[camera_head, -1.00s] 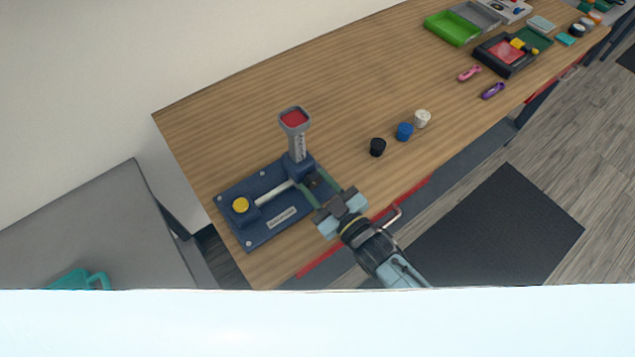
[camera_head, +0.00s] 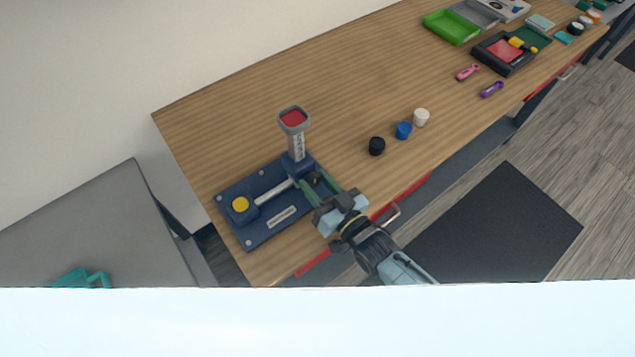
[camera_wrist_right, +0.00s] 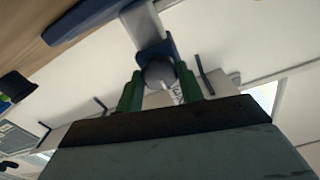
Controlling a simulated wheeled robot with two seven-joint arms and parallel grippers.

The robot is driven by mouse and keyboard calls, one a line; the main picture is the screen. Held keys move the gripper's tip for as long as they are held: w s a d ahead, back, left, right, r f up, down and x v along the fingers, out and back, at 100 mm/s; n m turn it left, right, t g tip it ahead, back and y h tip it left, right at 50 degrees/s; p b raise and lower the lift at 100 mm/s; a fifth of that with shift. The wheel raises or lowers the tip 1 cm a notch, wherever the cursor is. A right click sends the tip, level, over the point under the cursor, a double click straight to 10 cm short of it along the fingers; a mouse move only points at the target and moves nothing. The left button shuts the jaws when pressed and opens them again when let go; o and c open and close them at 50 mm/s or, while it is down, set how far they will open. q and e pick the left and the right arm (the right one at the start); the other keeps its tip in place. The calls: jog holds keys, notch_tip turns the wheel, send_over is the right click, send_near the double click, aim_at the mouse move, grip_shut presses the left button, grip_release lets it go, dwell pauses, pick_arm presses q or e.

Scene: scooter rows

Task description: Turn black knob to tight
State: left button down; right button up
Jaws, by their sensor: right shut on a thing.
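A dark blue base plate (camera_head: 257,238) lies near the left end of the table. It carries a grey upright post with a red top (camera_head: 293,118), a white rod, and a yellow round button (camera_head: 240,204). The black knob (camera_head: 313,178) is on the right side of the post's blue block and is partly covered by my fingers. My right gripper (camera_head: 313,186) reaches it from the front right with green fingers. In the right wrist view the knob (camera_wrist_right: 160,74) sits between both fingertips, with a pale mark on its face. My left gripper is out of view.
A black cup (camera_head: 377,146), a blue cup (camera_head: 404,130) and a white cup (camera_head: 421,117) stand right of the fixture. Trays and small items fill the table's far right. The table's middle behind the fixture is clear.

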jog(key=o, duration=1)
jog(key=b+v, duration=0.1)
jog(key=v, duration=1.2)
jog(key=shift+s+d, duration=0.15)
